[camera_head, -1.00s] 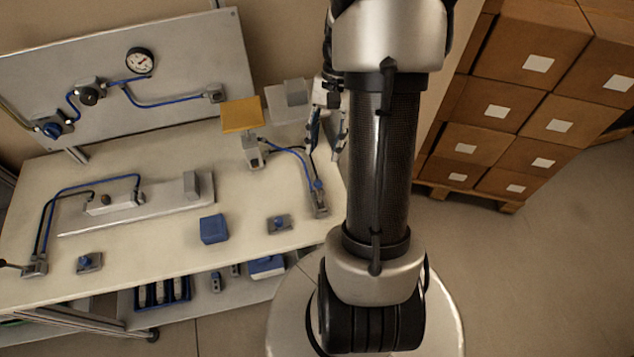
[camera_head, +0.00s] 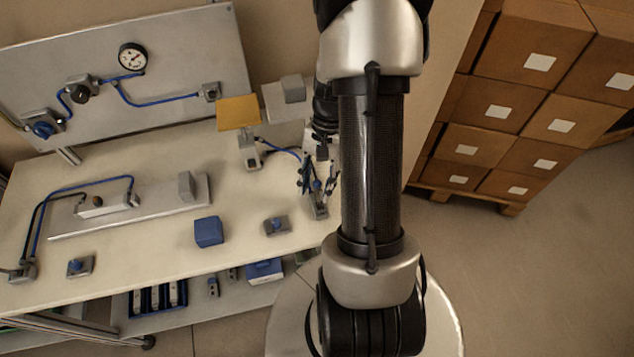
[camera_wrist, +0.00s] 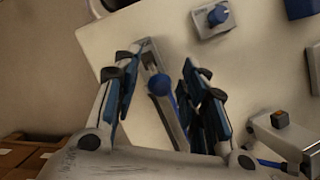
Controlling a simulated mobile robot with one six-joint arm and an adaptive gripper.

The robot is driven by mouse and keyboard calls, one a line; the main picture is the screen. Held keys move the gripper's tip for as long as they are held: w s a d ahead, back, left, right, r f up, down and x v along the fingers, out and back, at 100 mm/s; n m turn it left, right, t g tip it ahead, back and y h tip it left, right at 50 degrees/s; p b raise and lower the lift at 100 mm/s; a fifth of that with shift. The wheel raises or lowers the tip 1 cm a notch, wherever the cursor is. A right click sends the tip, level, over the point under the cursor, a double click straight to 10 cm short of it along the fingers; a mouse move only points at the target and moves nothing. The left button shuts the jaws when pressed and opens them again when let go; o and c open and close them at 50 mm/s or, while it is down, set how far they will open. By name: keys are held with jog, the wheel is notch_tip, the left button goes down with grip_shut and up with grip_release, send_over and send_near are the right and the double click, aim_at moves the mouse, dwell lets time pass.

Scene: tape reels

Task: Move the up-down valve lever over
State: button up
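The valve (camera_head: 320,211) is a grey block near the right end of the bench, with a blue hose running to it. In the wrist view its long grey body (camera_wrist: 171,118) lies between my fingers. A round blue knob, which looks like the lever's end (camera_wrist: 159,85), shows over that body. My gripper (camera_head: 317,184) is low over the valve and open, with one finger on each side of the knob. I see a gap on both sides in the wrist view. The lever's stem is mostly hidden under the knob.
A yellow plate (camera_head: 238,112) on a grey stand is left of my arm. A blue cube (camera_head: 208,232) and a small blue-knobbed block (camera_head: 277,225) sit on the bench (camera_head: 150,245). The gauge panel (camera_head: 180,60) rises behind. Stacked boxes (camera_head: 500,105) stand right.

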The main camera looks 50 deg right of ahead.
grip_shut()
dwell(0.3)
dwell(0.3)
